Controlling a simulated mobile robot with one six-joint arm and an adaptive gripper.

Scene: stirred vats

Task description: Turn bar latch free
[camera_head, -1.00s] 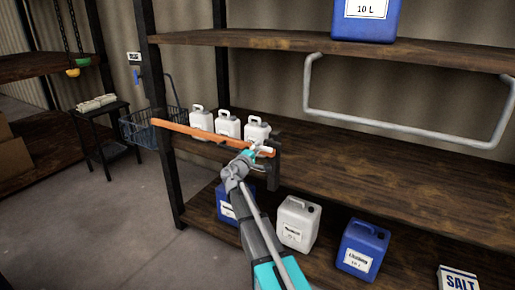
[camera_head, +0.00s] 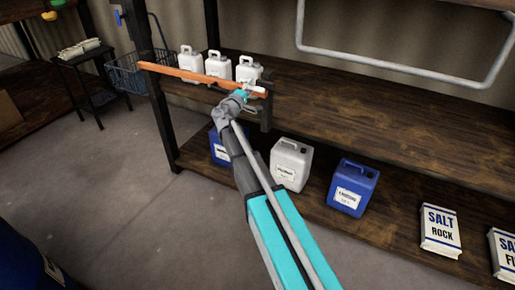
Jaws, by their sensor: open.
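An orange bar (camera_head: 190,75) runs across the front of the middle shelf, in front of several white jugs. Its right end meets a dark bracket (camera_head: 266,114) by the shelf edge. A small pale piece (camera_head: 257,90) shows at that end; I cannot tell whether it is the latch or part of my gripper. My gripper (camera_head: 246,95) is at the bar's right end, close to the bracket. It is open, but its fingers are small and partly hidden, and I cannot tell whether they touch the bar or latch.
White jugs (camera_head: 218,66) stand behind the bar. A bent grey rail (camera_head: 400,72) hangs above the shelf on the right. Blue canisters (camera_head: 353,188), a white canister (camera_head: 291,165) and salt bags (camera_head: 440,230) stand on the lower shelf. A wire basket (camera_head: 126,76) and dark stool (camera_head: 86,75) are left.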

